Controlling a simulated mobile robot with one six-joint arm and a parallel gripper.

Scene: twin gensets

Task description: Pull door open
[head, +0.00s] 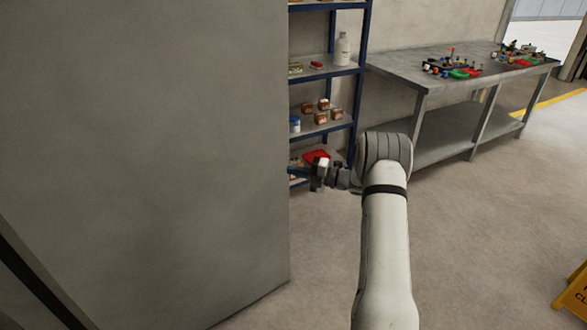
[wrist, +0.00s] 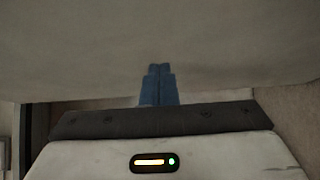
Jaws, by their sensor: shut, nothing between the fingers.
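A large flat grey panel (head: 150,150), which looks like the door leaf, fills the left of the head view. No handle shows on it. My gripper (head: 297,172) is at the panel's right edge, with its fingertips close to that edge or partly hidden by it. In the wrist view the blue fingers (wrist: 160,68) are together and empty. They point at a plain grey-beige surface (wrist: 160,35), probably the panel. I cannot tell whether they touch it.
A blue-framed shelf (head: 362,70) with boxes and bottles stands behind my gripper. A grey workbench (head: 410,75) with small coloured parts is at the back right. A yellow floor sign (head: 572,295) stands at the lower right. The floor (head: 480,230) between is clear.

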